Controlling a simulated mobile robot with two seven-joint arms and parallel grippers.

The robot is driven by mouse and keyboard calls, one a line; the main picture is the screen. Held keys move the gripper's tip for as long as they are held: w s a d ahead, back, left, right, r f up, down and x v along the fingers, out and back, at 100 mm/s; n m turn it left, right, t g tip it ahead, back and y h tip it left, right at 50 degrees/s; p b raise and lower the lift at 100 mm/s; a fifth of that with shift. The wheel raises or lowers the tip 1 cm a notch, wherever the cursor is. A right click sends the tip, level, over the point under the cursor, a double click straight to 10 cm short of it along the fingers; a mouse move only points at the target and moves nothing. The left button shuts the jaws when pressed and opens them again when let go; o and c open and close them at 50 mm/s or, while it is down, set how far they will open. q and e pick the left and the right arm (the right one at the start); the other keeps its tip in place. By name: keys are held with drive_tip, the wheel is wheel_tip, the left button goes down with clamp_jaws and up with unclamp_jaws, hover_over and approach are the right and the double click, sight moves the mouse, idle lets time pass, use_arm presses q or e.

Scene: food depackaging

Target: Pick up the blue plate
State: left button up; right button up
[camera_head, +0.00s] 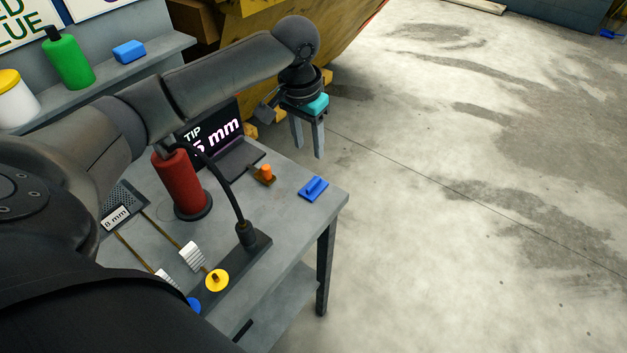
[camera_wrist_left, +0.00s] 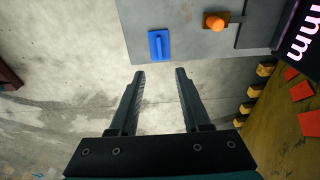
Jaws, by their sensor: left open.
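The blue plate (camera_head: 313,189) is a small flat piece with a raised bar on top. It lies on the grey table (camera_head: 265,205) near its right corner. In the left wrist view the blue plate (camera_wrist_left: 159,45) lies ahead of the fingertips, close to the table edge. My left gripper (camera_head: 308,150) is open and empty, fingers pointing down, beyond the far edge of the table and above the plate's height. Its two fingers (camera_wrist_left: 160,73) are apart and roughly lined up with the plate in the wrist view. My right gripper is not in view.
An orange knob piece (camera_head: 265,173) sits left of the plate, near a dark display (camera_head: 212,132). A red cylinder (camera_head: 179,184) and a black curved cable stand further left. A yellow disc (camera_head: 217,280) is at the front. Open concrete floor lies to the right.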

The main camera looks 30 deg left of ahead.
sight(314, 182)
use_arm(q)
drive_tip(key=f, duration=0.4)
drive_tip(key=w+f, duration=0.1)
drive_tip(key=f, duration=0.3)
drive_tip(key=f+b, duration=0.1)
drive_tip(key=f, duration=0.3)
drive_tip(key=shift+w+d+f, duration=0.1)
drive_tip(key=shift+w+f, duration=0.1)
drive_tip(key=shift+f, duration=0.15)
drive_tip(key=shift+c, duration=0.2)
clamp_jaws()
drive_tip(key=shift+r, duration=0.1)
idle(0.5)
